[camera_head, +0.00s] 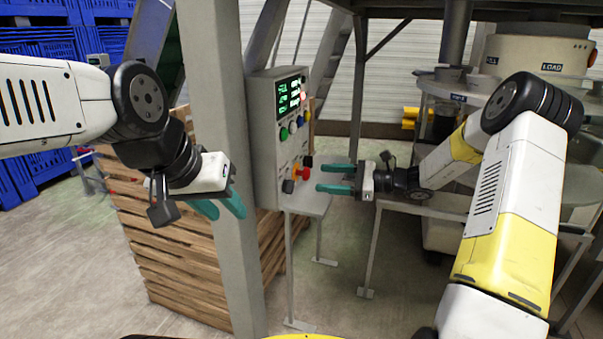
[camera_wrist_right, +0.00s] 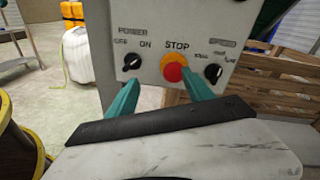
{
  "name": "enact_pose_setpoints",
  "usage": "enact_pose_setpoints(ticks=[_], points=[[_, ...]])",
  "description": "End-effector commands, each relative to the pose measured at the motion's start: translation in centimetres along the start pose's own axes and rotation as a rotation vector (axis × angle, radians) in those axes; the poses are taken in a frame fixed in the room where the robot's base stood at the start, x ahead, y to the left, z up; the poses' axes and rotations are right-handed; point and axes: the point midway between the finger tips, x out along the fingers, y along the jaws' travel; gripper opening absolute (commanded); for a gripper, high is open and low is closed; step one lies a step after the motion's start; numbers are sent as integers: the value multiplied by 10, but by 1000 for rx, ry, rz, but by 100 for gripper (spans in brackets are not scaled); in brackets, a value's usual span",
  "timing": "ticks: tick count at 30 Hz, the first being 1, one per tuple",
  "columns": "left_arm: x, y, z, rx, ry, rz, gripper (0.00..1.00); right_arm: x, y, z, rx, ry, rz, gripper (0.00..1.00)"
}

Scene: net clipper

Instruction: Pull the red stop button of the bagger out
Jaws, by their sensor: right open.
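The red stop button (camera_wrist_right: 174,73) sits on a yellow-orange surround under the word STOP in the right wrist view. In the head view it shows low on the grey control box (camera_head: 263,130), near an orange patch (camera_head: 297,171). My right gripper (camera_wrist_right: 158,92) is open, and its two teal fingers point at the panel on either side of the button. I cannot tell whether the fingers touch the panel. In the head view my right gripper (camera_head: 318,177) is just right of the box.
A black power knob (camera_wrist_right: 132,62) and another black knob (camera_wrist_right: 213,72) flank the button. A wooden crate (camera_head: 180,255) stands behind the post. Metal machinery (camera_head: 480,92) is at the right.

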Motion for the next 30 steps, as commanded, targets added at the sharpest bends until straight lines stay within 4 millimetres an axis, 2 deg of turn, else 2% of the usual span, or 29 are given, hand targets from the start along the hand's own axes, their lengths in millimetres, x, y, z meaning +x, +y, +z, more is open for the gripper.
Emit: enact_pose_setpoints(ticks=[3, 6, 21, 30], points=[[0, 0, 0, 0, 0, 0, 36, -5, -14, -15, 64, -48, -66, 60], [0, 0, 0, 0, 0, 0, 36, -3, -18, -18, 80, -62, -83, 60], [0, 0, 0, 0, 0, 0, 36, 65, -24, -14, 79, -61, -81, 60], [0, 0, 0, 0, 0, 0, 36, 72, -24, -13, 78, -61, -82, 60]])
